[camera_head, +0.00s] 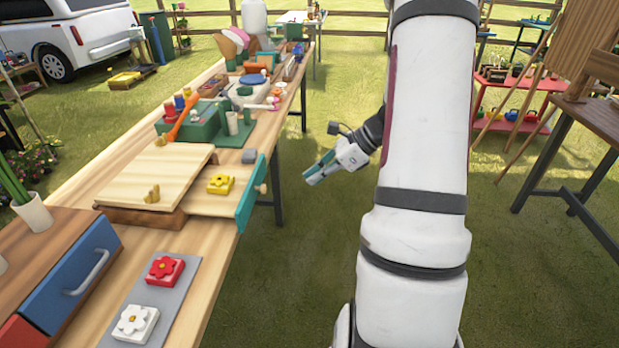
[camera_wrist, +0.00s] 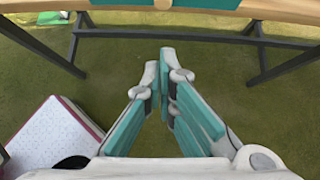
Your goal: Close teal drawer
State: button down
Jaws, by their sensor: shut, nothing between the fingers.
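The teal drawer (camera_head: 250,196) stands pulled out from a wooden box on the table, its teal front past the table's edge. A round knob (camera_head: 262,188) is on its front. A yellow flower block (camera_head: 220,184) and a grey piece (camera_head: 249,156) lie at the open drawer. My gripper (camera_head: 309,180) is right of the drawer front, apart from it, over the grass. In the wrist view my gripper (camera_wrist: 165,60) has its fingertips together and holds nothing. A teal strip at the wrist view's top edge may be the drawer front.
The wooden table (camera_head: 90,190) runs along the left. A blue drawer (camera_head: 75,270) with a grey handle is nearer. Red and white flower blocks lie on a grey mat (camera_head: 184,282). A green toolbox (camera_head: 190,122) stands behind. Open grass lies right of the table.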

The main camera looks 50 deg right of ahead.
aim_at(228, 182)
jog(key=w+a+f+b, duration=0.1)
jog(key=w+a+f, duration=0.3)
jog(key=w+a, duration=0.2)
jog(key=shift+w+f, duration=0.3)
jog(key=shift+w, duration=0.2)
jog(key=w+a, duration=0.3)
jog(key=w+a+b, duration=0.1)
jog(key=w+a, duration=0.1)
jog(key=w, duration=0.2)
jog(key=w+a, duration=0.3)
jog(key=w, duration=0.1)
jog(key=shift+w+a, duration=0.1)
jog(key=shift+a, duration=0.2)
jog(key=shift+w+a, duration=0.2)
